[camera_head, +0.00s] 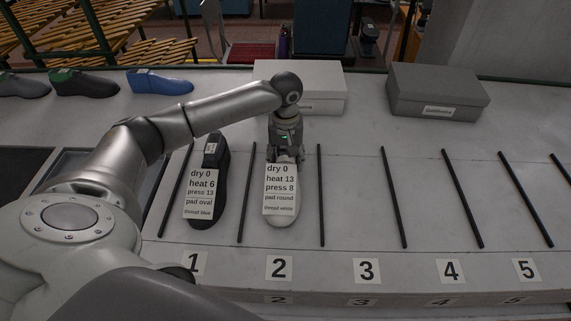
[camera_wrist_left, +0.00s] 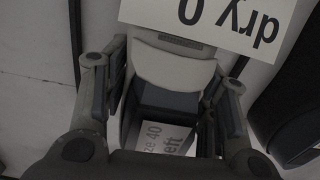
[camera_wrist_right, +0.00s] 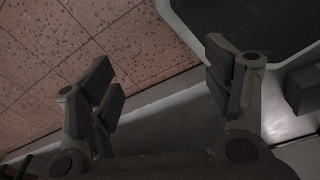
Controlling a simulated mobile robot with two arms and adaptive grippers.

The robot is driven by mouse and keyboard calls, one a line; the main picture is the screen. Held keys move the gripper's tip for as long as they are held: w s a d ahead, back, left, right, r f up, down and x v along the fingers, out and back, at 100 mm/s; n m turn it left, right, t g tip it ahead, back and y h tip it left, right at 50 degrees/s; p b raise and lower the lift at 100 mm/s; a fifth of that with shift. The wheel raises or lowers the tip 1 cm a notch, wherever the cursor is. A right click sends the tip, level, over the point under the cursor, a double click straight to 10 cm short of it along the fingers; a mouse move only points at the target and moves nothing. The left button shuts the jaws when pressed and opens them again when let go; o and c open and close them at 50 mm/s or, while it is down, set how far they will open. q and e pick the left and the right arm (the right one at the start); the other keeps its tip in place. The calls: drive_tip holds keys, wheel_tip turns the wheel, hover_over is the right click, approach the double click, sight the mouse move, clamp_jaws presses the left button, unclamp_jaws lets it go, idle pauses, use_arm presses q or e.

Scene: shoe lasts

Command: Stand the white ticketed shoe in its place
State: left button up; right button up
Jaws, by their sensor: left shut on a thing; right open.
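The white ticketed shoe (camera_head: 281,219) lies in the bay marked 2, between two black divider rods, toe toward the front edge. Its ticket (camera_head: 281,190) reads dry 0, heat 13, press 8, pad round, thread white. My left gripper (camera_head: 285,155) is shut on its heel end from behind. In the left wrist view the fingers flank the white shoe (camera_wrist_left: 175,68), and part of the ticket (camera_wrist_left: 210,22) shows. My right gripper (camera_wrist_right: 165,95) is open and empty, above the floor near a table edge. I cannot tell whether the shoe bears fully on the table.
A black ticketed shoe (camera_head: 209,215) stands in bay 1. Bays 3, 4 and 5 are empty between their rods (camera_head: 394,197). A white box (camera_head: 315,80) and a grey box (camera_head: 437,92) stand behind.

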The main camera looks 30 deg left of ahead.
sight(286, 166)
use_arm(q)
wheel_tip(286, 166, down, 2)
drive_tip(key=shift+f+p, duration=0.1)
drive_tip(key=shift+p, duration=0.4)
drive_tip(key=shift+f, duration=0.35)
use_arm(e)
drive_tip(key=shift+s+d+r, duration=0.1)
drive_tip(key=shift+s+r, duration=0.55)
drive_tip(key=shift+s, duration=0.05)
use_arm(q)
drive_tip(key=o, duration=1.6)
drive_tip(key=shift+s+f, duration=0.1)
use_arm(e)
drive_tip(key=shift+w, duration=0.2)
use_arm(q)
wheel_tip(286, 166, up, 12)
drive_tip(key=shift+r+b, duration=0.1)
drive_tip(key=shift+b, duration=1.15)
use_arm(e)
wheel_tip(286, 166, down, 2)
drive_tip(key=shift+f, duration=0.25)
